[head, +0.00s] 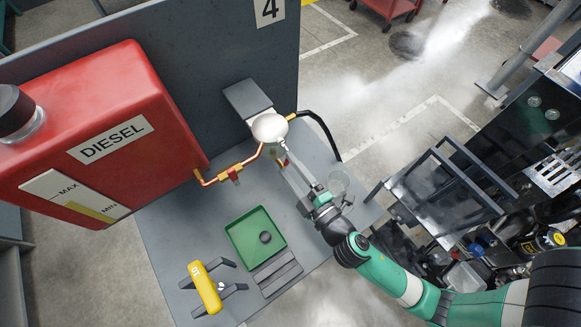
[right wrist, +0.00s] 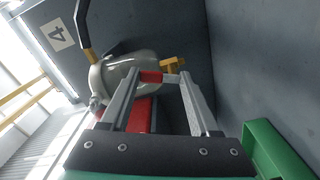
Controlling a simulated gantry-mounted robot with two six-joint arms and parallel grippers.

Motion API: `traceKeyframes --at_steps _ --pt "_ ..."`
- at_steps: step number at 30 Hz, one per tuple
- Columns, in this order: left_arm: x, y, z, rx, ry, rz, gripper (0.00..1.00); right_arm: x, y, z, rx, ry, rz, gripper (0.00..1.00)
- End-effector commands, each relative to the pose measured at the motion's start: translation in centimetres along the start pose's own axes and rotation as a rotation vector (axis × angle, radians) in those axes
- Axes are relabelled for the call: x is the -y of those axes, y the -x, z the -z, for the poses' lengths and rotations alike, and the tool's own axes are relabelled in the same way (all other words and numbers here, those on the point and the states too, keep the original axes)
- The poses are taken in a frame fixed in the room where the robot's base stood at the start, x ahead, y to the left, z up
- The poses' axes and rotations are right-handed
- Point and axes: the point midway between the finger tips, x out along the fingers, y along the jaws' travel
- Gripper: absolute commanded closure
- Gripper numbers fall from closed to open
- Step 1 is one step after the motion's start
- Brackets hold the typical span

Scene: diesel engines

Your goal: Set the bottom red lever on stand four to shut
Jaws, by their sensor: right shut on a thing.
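Stand four is the grey panel (head: 215,50) with a "4" sign (head: 268,10) and a grey shelf (head: 170,235). A pale rounded filter bowl (head: 270,127) is mounted on it; it also shows in the right wrist view (right wrist: 125,72). My right gripper (head: 284,158) reaches in just below the bowl. In the right wrist view its fingertips (right wrist: 155,77) are closed on a small red lever (right wrist: 151,77) beside the bowl. The lever's exact angle is hard to tell. Another red lever (head: 234,174) sits on the copper pipe, clear of the gripper. My left gripper is not in view.
A red DIESEL tank (head: 110,120) stands at the left. On the shelf are a green tray (head: 240,229) with a dark round part and a yellow-handled tool (head: 206,288). A black hose (head: 324,128) curves right of the bowl.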

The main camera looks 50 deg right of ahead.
Motion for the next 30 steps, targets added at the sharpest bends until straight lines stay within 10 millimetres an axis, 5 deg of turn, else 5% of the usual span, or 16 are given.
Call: traceKeyframes --at_steps 14,30 --pt "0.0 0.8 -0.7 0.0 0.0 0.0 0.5 0.2 0.0 -0.3 0.001 -0.113 -0.001 0.93" --pt "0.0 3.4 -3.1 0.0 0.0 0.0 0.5 0.6 0.0 -1.1 0.001 -0.584 -0.002 0.93"
